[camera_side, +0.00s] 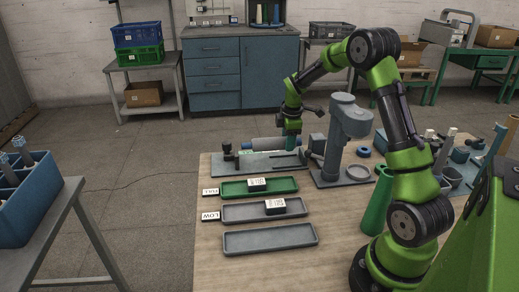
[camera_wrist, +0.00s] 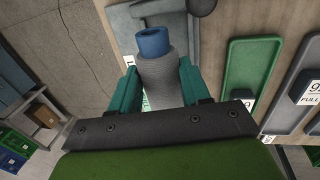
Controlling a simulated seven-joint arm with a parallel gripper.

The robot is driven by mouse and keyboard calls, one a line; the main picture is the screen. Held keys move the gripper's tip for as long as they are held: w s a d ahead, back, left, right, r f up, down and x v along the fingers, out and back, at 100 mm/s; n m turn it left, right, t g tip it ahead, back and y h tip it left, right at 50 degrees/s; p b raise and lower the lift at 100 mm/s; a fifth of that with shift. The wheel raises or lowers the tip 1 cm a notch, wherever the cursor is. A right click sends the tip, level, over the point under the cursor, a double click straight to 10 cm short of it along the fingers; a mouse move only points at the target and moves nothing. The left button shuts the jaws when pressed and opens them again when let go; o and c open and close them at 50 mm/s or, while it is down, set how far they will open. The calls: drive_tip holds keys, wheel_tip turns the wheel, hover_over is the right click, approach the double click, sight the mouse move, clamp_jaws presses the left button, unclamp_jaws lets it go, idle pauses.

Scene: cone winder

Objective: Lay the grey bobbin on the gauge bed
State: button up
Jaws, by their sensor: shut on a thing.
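The grey bobbin (camera_wrist: 160,75), a grey roll with a blue core end, is between the two green fingers of my gripper (camera_wrist: 158,88) in the wrist view. In the side view my gripper (camera_side: 291,141) is at the far side of the bench, and the grey bobbin (camera_side: 265,143) shows as a level cylinder to its left. The gauge bed (camera_side: 262,169) appears to be the flat grey plate with small fittings in front of it. In the wrist view a grey plate (camera_wrist: 205,42) lies beyond the bobbin. I cannot tell whether the bobbin touches the bed.
A grey column stand (camera_side: 345,140) rises just right of the plate. In front lie a green tray (camera_side: 235,188), a grey tray (camera_side: 240,211) and an empty grey tray (camera_side: 268,239). A green cone (camera_side: 377,200) stands at right.

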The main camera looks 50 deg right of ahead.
drive_tip(key=shift+f, duration=2.45)
drive_tip(key=shift+f, duration=0.15)
drive_tip(key=o, duration=1.6)
drive_tip(key=shift+r, duration=4)
